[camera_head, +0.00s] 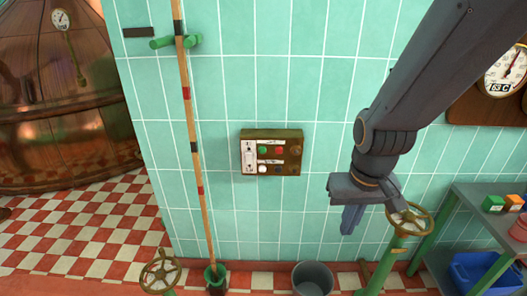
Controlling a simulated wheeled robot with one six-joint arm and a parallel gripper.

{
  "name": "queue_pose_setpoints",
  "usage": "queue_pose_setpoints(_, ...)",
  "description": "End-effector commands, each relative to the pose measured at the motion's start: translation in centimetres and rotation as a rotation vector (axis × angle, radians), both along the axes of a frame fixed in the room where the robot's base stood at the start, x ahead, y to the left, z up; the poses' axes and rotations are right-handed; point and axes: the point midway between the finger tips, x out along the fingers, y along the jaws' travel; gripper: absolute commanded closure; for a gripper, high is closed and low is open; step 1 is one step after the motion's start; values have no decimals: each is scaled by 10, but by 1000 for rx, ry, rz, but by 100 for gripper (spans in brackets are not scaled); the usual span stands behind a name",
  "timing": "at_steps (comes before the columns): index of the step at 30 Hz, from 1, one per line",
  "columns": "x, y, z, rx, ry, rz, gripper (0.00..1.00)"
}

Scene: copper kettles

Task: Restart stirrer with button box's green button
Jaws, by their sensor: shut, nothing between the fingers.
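The button box (272,153) is a brown and olive panel fixed to the turquoise tiled wall, left of my gripper. Its green button (263,149) is at the upper left, beside a red button (279,150). A white button (263,169) and a dark one sit below them. A pale label strip runs down the box's left side. My gripper (351,220) is shut and empty. It points down, right of and lower than the box, and is apart from it in the picture. The stirrer itself cannot be made out.
A striped wooden pole (191,125) stands against the wall at left, held by a green bracket. A grey bucket (312,279) and valve wheels (160,272) are low in front. A shelf (475,200) with a blue bin (484,272) is at right. The wall around the box is clear.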

Motion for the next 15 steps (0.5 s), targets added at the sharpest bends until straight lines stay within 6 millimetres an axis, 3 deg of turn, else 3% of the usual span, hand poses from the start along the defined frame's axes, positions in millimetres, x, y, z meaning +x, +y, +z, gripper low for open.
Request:
queue_pose_setpoints(5,45,-6,-19,-39,-115,119,100)
queue_pose_setpoints(8,97,-2,-36,-82,-259,276,100)
queue_pose_setpoints(12,173,22,-56,-133,-504,543,100)
queue_pose_setpoints(15,217,50,-64,-160,-686,728,100)
